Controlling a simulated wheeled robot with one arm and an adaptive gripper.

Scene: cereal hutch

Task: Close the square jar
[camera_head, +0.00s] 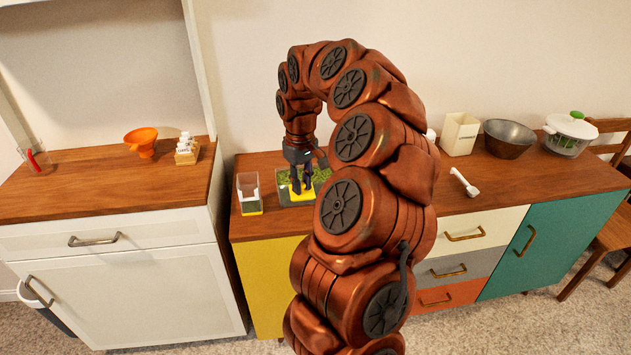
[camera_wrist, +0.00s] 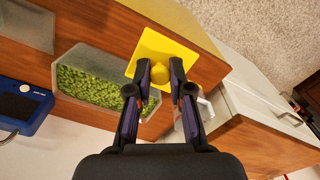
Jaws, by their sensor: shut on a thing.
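My gripper (camera_wrist: 160,72) is shut on the round knob of a square yellow lid (camera_wrist: 150,48). In the head view my gripper (camera_head: 301,188) holds the yellow lid (camera_head: 303,195) over the front part of a clear tray with green contents. A clear square jar (camera_head: 249,192) stands on the wooden counter just left of the tray, with its top open and something white on or in it. In the wrist view a pale, clear-walled thing (camera_wrist: 206,106), likely this jar, is partly hidden behind the right finger.
The green contents (camera_wrist: 95,85) fill the tray beside the lid. A blue device (camera_wrist: 20,108) sits farther along the counter. A white canister (camera_head: 459,134), dark bowl (camera_head: 509,139) and white scoop (camera_head: 463,183) stand to the right. A gap separates the white cabinet (camera_head: 130,285).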

